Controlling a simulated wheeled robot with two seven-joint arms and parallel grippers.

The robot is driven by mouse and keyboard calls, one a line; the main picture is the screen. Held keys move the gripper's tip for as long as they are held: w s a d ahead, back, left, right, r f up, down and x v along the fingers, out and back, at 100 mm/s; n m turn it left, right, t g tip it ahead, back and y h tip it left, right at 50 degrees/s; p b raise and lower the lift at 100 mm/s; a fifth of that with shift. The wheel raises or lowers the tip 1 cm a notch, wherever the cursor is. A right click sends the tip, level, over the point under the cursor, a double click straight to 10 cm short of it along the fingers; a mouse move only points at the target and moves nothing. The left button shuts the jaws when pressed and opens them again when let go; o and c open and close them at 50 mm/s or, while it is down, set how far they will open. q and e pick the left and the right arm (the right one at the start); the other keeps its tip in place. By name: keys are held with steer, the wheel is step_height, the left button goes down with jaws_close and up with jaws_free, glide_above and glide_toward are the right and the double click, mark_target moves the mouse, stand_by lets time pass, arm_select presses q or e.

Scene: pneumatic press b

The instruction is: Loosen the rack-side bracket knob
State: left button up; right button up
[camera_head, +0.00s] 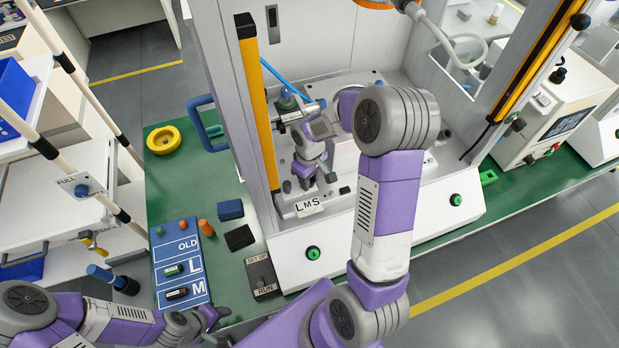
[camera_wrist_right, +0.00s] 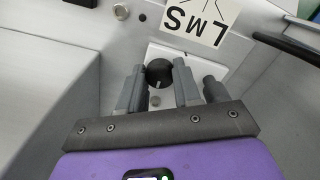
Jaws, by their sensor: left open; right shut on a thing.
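A black round knob (camera_wrist_right: 158,72) with a pale pointer mark sits on a white plate in the right wrist view, close to the LMS label (camera_wrist_right: 199,20). My right gripper (camera_wrist_right: 158,80) has its grey fingers on either side of this knob and is shut on it. In the head view my right gripper (camera_head: 318,178) reaches down inside the press, behind the LMS label (camera_head: 308,206); the knob is hidden there by the gripper. My left gripper (camera_head: 215,322) is open and empty, low at the left, near the front edge of the green bench.
A yellow press post (camera_head: 257,110) stands left of my right gripper. A white rack (camera_head: 60,185) stands at the left.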

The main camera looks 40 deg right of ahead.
steer(key=shift+s+f, duration=0.1)
stand_by(0.4)
steer(key=o, duration=1.1)
steer(key=shift+c, duration=0.2)
arm_select(q)
steer(key=shift+r+p, duration=0.45)
steer(key=shift+r, duration=0.05)
arm_select(e)
step_height(320, 180, up, 8)
steer(key=shift+f, duration=0.2)
